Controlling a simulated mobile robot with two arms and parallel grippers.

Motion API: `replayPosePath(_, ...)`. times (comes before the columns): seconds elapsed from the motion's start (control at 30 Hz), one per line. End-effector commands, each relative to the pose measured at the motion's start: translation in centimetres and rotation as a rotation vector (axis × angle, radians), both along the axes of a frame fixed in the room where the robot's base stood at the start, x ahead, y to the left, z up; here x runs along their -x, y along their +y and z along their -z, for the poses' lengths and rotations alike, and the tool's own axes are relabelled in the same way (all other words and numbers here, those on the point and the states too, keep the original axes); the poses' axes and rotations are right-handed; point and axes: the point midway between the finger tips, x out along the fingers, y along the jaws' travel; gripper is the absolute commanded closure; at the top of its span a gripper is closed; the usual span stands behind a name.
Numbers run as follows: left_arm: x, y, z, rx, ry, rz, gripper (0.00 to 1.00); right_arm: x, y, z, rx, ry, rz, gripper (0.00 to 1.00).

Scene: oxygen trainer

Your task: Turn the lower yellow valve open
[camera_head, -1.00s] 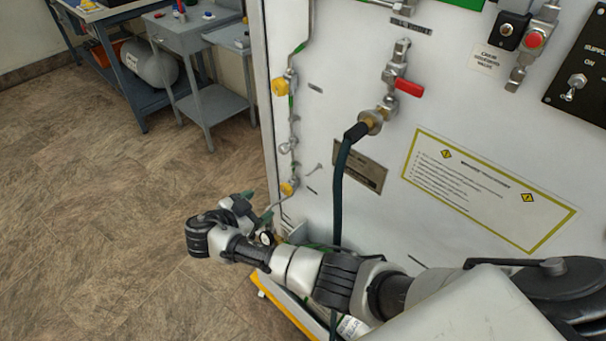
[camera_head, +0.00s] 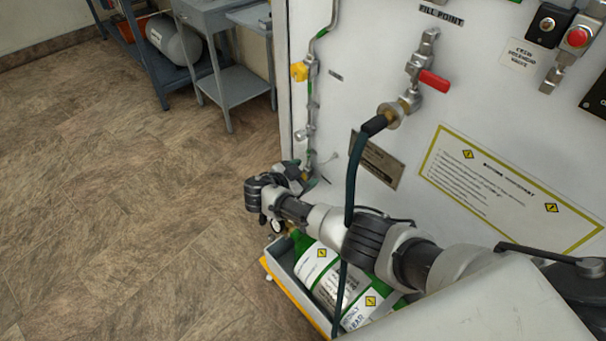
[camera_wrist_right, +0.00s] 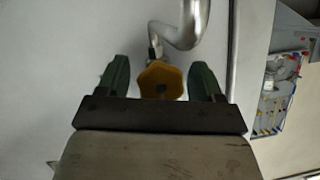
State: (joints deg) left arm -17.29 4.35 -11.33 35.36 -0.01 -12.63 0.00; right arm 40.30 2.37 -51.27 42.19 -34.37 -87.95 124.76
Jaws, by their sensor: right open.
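The lower yellow valve (camera_wrist_right: 162,80) is a small lobed knob on the panel's pipework. In the right wrist view it sits between the two green fingers of my right gripper (camera_wrist_right: 161,82), with a gap on each side. The gripper is open around the knob and not closed on it. In the head view my right gripper (camera_head: 303,174) is at the panel's lower left edge and mostly hides this valve. My left gripper is not in view.
An upper yellow valve (camera_head: 299,71) is above on the same pipe. The floor at left is clear.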

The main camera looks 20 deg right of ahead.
Motion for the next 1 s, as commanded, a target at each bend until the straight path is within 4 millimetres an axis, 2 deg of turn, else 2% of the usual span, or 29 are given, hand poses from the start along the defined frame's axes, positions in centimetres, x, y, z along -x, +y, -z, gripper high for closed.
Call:
replayPosePath(0.27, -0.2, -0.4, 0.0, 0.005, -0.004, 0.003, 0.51, 0.0, -0.1, 0.0, 0.000, 0.000, 0.000, 0.35)
replayPosePath(0.5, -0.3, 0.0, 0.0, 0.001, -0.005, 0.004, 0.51, 0.0, -0.1, 0.0, 0.000, 0.000, 0.001, 0.72)
replayPosePath(0.6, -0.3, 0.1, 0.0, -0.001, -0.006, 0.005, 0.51, 0.0, -0.1, 0.1, 0.000, 0.001, 0.001, 0.83)
replayPosePath(0.77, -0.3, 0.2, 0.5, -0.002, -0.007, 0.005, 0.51, 0.0, -0.1, 0.3, 0.016, 0.045, 0.003, 0.83)
replayPosePath(1.0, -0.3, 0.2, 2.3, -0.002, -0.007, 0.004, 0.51, -0.1, -0.1, 0.3, 0.090, 0.249, 0.003, 0.83)
